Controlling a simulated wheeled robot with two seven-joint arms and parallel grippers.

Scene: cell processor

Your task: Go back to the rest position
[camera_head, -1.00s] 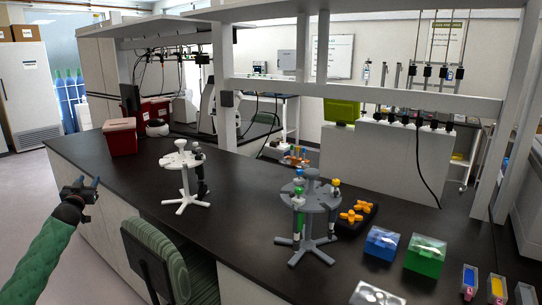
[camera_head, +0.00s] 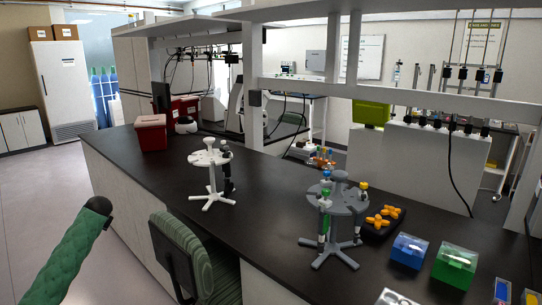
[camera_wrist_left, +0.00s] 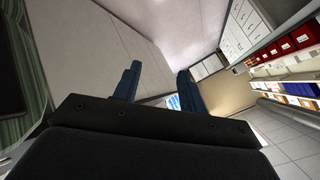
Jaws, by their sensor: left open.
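My left arm comes in from the lower left in the head view and ends at a black wrist. It is over the floor, in front of the bench and apart from it. The jaws of my left gripper (camera_wrist_left: 160,88) are hidden behind the wrist in the head view. In the left wrist view its two blue fingers are spread with nothing between them. My right gripper is in neither view.
The black bench (camera_head: 265,195) holds a white pipette stand (camera_head: 211,177), a grey pipette stand (camera_head: 338,200), a red box (camera_head: 151,133), a blue box (camera_head: 409,250) and a green box (camera_head: 455,263). A green chair (camera_head: 185,250) stands at the front. The floor (camera_head: 40,200) at left is clear.

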